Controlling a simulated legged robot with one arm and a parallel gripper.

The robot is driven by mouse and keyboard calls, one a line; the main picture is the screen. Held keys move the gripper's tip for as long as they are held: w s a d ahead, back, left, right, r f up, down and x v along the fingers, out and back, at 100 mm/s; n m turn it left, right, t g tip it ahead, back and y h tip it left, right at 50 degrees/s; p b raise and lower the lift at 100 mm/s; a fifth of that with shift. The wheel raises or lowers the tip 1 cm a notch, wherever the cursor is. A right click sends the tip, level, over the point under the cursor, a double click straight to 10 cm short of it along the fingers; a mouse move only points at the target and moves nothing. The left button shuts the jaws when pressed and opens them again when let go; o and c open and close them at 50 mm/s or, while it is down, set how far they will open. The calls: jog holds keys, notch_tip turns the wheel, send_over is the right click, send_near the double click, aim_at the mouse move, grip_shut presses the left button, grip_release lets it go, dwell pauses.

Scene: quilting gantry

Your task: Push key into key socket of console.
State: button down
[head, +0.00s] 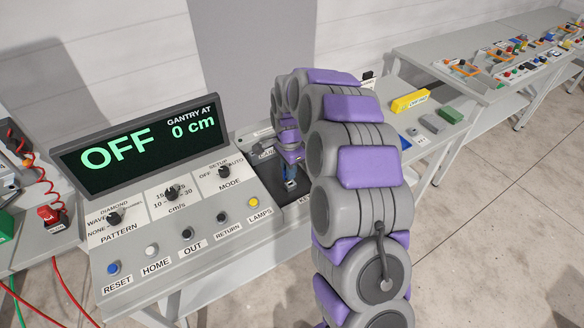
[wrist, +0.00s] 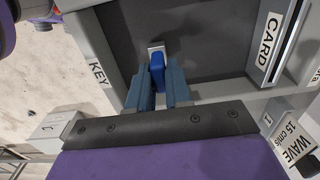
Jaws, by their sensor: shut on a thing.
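My gripper (wrist: 158,95) is shut on a blue key (wrist: 157,71), which sits between its two blue-grey fingers. The key is over a dark recessed panel beside the KEY label (wrist: 97,73). A small pale plate (wrist: 156,47) shows just past the key's end; I cannot tell whether it is part of the key or of the socket. Whether the key touches anything is hidden. In the head view my gripper (head: 290,176) is low over the dark panel at the right of the console (head: 178,262), partly hidden by my arm.
The console display (head: 140,145) reads OFF and 0 cm. Knobs and several buttons lie in front of it. A CARD slot (wrist: 287,45) borders the panel in the wrist view. A yellow block (head: 410,101) and a green block (head: 451,114) lie on the bench beyond my arm.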

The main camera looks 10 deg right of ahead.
jog(key=shift+a, duration=0.2)
jog(key=shift+d, duration=1.45)
jog(key=shift+a+p, duration=0.4)
jog(key=shift+a, duration=0.6)
jog(key=shift+d, duration=0.1)
jog(key=shift+d, duration=0.3)
jog(key=shift+a, duration=0.15)
jog(key=shift+a, duration=0.3)
jog(key=shift+d+f, duration=0.2)
jog(key=shift+f, duration=0.1)
